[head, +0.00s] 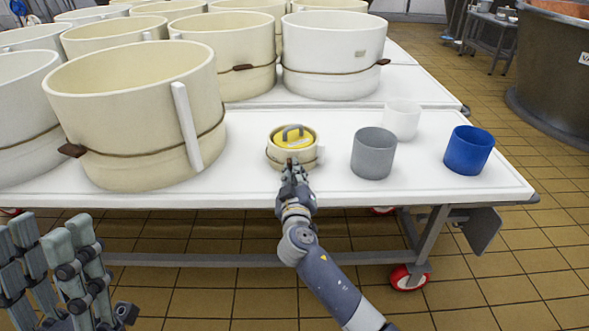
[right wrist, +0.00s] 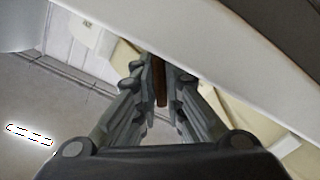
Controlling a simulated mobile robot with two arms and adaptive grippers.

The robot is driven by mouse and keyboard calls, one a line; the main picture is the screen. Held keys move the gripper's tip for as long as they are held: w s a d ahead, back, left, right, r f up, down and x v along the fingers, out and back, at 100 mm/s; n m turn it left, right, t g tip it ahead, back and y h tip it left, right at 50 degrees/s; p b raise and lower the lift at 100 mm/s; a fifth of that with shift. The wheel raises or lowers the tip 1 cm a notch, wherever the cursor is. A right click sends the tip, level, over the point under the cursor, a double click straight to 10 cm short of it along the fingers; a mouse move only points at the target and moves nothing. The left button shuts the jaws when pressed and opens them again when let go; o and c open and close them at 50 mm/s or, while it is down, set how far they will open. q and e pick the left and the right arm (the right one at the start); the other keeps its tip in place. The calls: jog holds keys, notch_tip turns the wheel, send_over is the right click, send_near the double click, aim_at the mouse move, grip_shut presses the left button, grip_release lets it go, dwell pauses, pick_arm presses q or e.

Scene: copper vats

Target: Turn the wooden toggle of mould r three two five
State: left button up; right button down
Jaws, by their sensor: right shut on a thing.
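A small cream round mould (head: 281,156) with a yellow top and a grey handle stands near the front edge of the white table. My right gripper (head: 294,169) is at its front side. In the right wrist view my right gripper (right wrist: 159,80) is shut on a brown wooden toggle (right wrist: 160,88), its fingers on either side of it. The toggle is hidden behind the gripper in the head view. I cannot read a number on this mould. My left gripper (head: 48,240) is open and empty at the lower left, in front of the table.
A large cream mould (head: 130,120) with a cord and brown toggle stands left of the small mould, others behind. A grey cup (head: 373,155), a white cup (head: 402,120) and a blue cup (head: 469,151) stand to the right. The white table (head: 440,190) is bare along its front right.

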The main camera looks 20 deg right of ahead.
pick_arm(q)
jog(key=w+d+f+g+y+p, duration=0.2)
jog(key=w+f+g, duration=0.4)
jog(key=w, duration=0.3)
pick_arm(e)
jog(key=n, duration=0.5)
jog(key=shift+r+n, duration=0.15)
jog(key=shift+n, duration=0.15)
jog(key=n+p, duration=0.1)
jog(key=n, duration=0.1)
jog(key=shift+d+n, duration=0.1)
jog(key=shift+n, duration=0.2)
jog(key=n+p, duration=0.1)
jog(key=n, duration=0.1)
jog(key=shift+n+p, duration=0.3)
jog(key=shift+n, duration=0.1)
pick_arm(q)
jog(key=w+a+f+g+y, duration=0.1)
jog(key=w+f+g+y, duration=0.1)
jog(key=f+g, duration=0.5)
jog(key=shift+w+f+y, duration=0.4)
jog(key=shift+w+f, duration=0.2)
jog(key=shift+f, duration=2.1)
pick_arm(e)
jog(key=shift+n, duration=0.3)
jog(key=c, duration=1.7)
grip_release()
